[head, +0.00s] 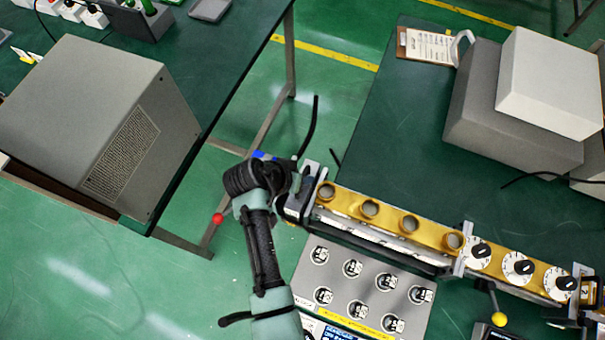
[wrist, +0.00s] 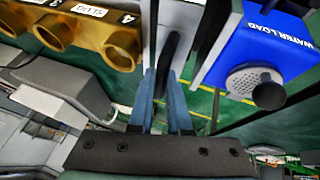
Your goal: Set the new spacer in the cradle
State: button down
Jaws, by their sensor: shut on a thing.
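My gripper (head: 293,200) is at the left end of the brass slug section (head: 390,215), shown in the head view. I cannot tell whether this is the new spacer. The brass slug section also shows at the wrist view's upper left (wrist: 95,35), and the blue water load (wrist: 262,55) is at the right. I cannot make out the cradle clearly.
A grey panel (head: 338,272) with several round sockets lies below the brass row. Dial units (head: 518,267) continue it to the right. A yellow-knobbed lever (head: 498,318) and a red ball (head: 218,218) show. Grey boxes (head: 490,115) stand on the right green bench (head: 400,115).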

jog(key=shift+w+f, duration=0.15)
jog(key=shift+f, duration=0.05)
jog(key=c, duration=0.8)
grip_release()
